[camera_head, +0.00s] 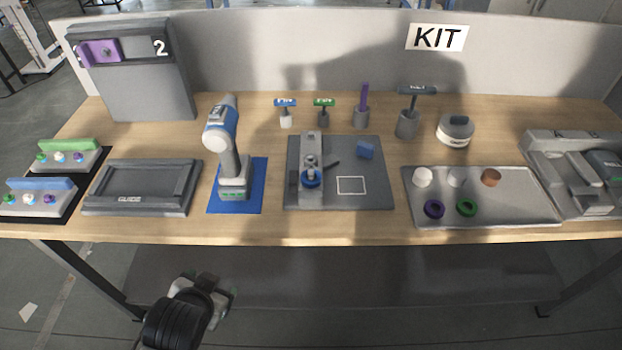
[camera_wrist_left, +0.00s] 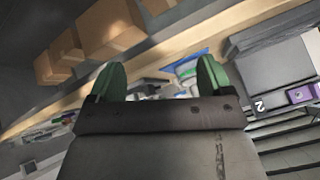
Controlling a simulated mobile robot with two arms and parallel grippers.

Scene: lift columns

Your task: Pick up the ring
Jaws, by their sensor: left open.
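Two rings lie on the grey metal tray (camera_head: 530,212) at the right of the table: a purple ring (camera_head: 434,209) and a green ring (camera_head: 466,208). A blue ring-shaped part (camera_head: 311,179) sits around a post on the grey fixture plate (camera_head: 375,195). I cannot tell which ring the task means. My left gripper (camera_head: 207,285) is in front of and below the table's front edge, far left of the tray. In the left wrist view its two green fingers (camera_wrist_left: 162,82) are apart with nothing between them. My right gripper is not in view.
A power drill (camera_head: 226,135) stands on a blue mat (camera_head: 255,196). An empty grey tray (camera_head: 140,185) lies left of it. The front strip of the wooden table (camera_head: 330,228) is clear. A grey panel with a KIT sign (camera_head: 437,38) closes the back.

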